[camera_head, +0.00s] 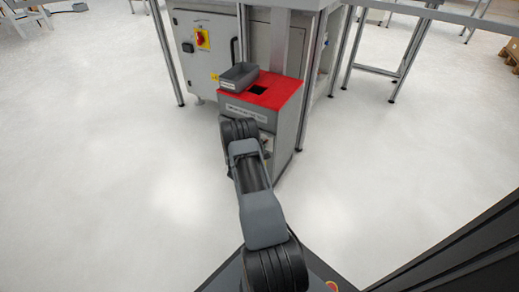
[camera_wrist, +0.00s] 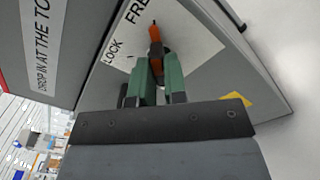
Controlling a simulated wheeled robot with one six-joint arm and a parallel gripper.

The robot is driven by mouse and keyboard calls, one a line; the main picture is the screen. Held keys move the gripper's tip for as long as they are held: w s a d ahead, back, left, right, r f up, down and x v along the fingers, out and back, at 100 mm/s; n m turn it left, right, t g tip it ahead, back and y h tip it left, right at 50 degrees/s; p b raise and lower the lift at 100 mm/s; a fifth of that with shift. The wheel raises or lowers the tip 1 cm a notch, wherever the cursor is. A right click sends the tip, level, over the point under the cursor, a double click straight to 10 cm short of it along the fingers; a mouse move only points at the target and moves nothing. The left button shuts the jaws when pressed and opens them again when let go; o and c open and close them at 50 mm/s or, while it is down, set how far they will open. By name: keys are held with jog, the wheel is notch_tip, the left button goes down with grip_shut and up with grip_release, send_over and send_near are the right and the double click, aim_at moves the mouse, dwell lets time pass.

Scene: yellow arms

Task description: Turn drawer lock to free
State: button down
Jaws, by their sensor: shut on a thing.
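The drawer lock (camera_wrist: 154,34) shows in the wrist view as a dark knob with an orange pointer, on a grey cabinet front. A white label (camera_wrist: 197,37) behind it reads "LOCK" at its left and "FRE…" above; the rest of that word is hidden. The orange tip points up in the picture, close to the right of the "FRE…" lettering. My gripper (camera_wrist: 159,82) has green fingers closed around the knob. In the head view the grey cabinet (camera_head: 289,128) with a red top stands ahead, and my arm hides the lock and the fingers.
A grey open bin (camera_head: 238,76) sits on the cabinet's red top beside a dark square opening (camera_head: 257,91). A larger grey control cabinet (camera_head: 205,58) and metal frame legs stand behind. A yellow patch (camera_wrist: 235,99) lies right of my fingers.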

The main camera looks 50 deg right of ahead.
jog(key=shift+s+d+m, duration=0.1)
jog(key=shift+m, duration=0.4)
jog(key=c, duration=1.2)
grip_release()
jog(key=shift+o, duration=0.2)
jog(key=p+v, duration=0.4)
jog(key=v, duration=1)
